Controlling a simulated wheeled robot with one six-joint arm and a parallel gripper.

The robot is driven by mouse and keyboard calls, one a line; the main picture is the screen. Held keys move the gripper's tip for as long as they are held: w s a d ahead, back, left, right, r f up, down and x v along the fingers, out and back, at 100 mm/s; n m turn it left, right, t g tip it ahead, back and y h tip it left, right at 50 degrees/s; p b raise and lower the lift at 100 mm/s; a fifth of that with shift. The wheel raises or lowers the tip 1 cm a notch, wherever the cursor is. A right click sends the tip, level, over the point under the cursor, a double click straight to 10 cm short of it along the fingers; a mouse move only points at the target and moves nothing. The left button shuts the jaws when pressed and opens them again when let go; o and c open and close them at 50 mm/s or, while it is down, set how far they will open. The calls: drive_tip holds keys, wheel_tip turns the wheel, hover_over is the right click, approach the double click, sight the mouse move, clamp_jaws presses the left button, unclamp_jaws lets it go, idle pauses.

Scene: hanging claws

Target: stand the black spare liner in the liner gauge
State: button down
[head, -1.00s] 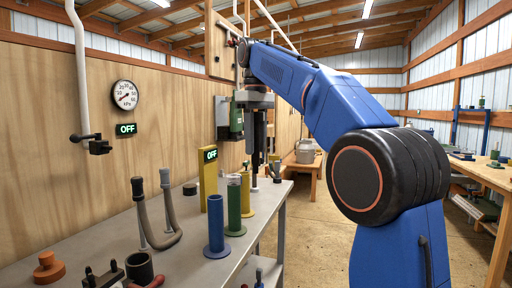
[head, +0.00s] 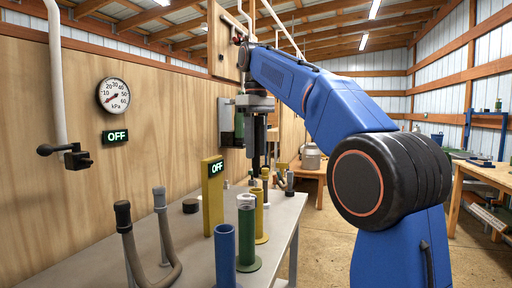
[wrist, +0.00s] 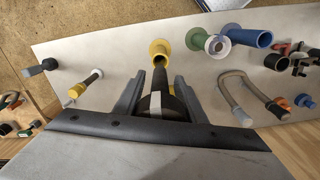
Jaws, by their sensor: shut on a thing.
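My gripper (wrist: 157,100) is shut on the black spare liner (wrist: 158,82), a dark tube with a wider end, seen between its fingers in the wrist view. In the head view the liner (head: 257,166) hangs upright below my gripper, over the far part of the bench. A yellow tube on a round foot (head: 262,216) stands nearby; in the wrist view its mouth (wrist: 160,47) is just beyond the liner's far end. I cannot tell whether they touch. A yellow post (head: 213,190) shows a lit "OFF". Which of these is the liner gauge is not marked.
A green tube (head: 247,238) with a pale insert and a blue tube (head: 225,258) stand in front. A hose with two upright ends (head: 148,250) is at the left. A low dark ring (head: 190,206) lies behind. The wall dial (head: 113,95) is above the bench.

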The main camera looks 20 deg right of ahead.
sight(256, 170)
drive_tip(key=shift+f, duration=0.1)
drive_tip(key=shift+f, duration=3.4)
drive_tip(key=shift+s+f, duration=0.1)
drive_tip(key=shift+f, duration=1.5)
drive_tip(key=c, duration=0.7)
unclamp_jaws()
drive_tip(key=shift+c, duration=0.2)
drive_tip(key=shift+r, duration=0.2)
drive_tip(key=shift+r, duration=2.85)
